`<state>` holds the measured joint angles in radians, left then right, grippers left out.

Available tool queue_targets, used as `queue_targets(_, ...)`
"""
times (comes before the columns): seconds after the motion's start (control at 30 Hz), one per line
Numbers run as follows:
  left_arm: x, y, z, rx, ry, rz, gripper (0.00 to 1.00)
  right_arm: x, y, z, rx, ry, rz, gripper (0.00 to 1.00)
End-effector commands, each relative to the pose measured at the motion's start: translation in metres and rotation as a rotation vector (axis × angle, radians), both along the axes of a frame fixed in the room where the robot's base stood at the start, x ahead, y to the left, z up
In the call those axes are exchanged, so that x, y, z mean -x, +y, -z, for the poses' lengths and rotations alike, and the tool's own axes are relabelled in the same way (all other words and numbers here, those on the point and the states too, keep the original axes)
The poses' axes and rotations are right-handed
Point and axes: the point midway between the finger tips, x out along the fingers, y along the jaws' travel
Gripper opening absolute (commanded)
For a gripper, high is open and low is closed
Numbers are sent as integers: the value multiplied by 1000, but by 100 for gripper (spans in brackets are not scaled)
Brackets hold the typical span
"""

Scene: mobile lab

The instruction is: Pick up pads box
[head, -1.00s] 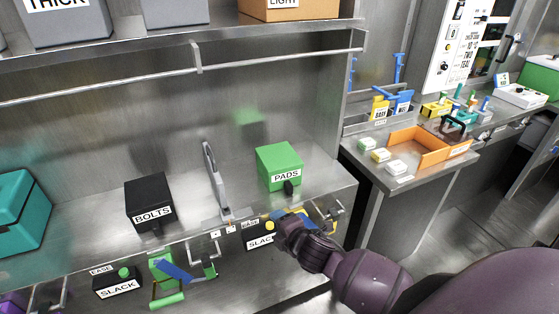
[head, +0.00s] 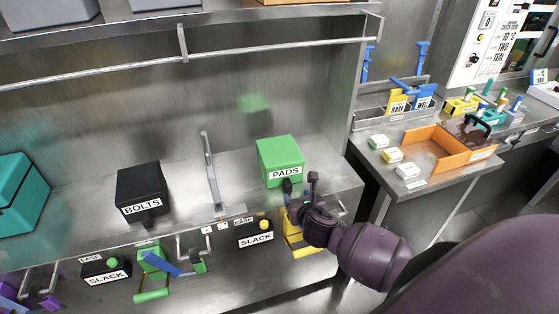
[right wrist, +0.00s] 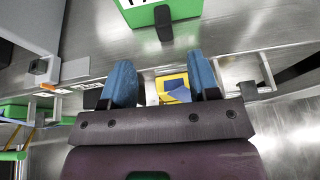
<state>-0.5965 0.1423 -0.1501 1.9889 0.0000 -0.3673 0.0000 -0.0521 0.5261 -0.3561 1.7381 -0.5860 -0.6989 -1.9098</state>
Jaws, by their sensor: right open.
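The pads box (head: 280,160) is a green box with a white PADS label and a small black handle on its front. It stands on the steel counter near its right end. In the right wrist view the green box (right wrist: 190,10) shows at the top, its black handle (right wrist: 163,22) hanging toward me. My right gripper (head: 300,190) is just in front of and below the box, close to the handle. Its two blue-padded fingers (right wrist: 163,80) are apart with nothing between them, short of the handle. My left gripper is not in view.
A black BOLTS box (head: 142,192) and an upright metal divider (head: 211,172) stand left on the counter. Below the edge hang a SLACK box (head: 256,234) and a yellow holder (head: 298,236). An orange tray (head: 437,148) sits on the right bench.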

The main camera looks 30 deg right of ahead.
Motion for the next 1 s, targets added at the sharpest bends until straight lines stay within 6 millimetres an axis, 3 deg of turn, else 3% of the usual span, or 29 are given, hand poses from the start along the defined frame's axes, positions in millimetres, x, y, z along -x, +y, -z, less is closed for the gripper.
queue_targets(0.4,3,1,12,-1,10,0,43,-43,-12,19,18,5,-7,55)
queue_targets(0.67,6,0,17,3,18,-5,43,-57,-16,26,15,4,-6,55)
queue_targets(1.0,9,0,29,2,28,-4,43,-91,-28,44,15,5,-6,55)
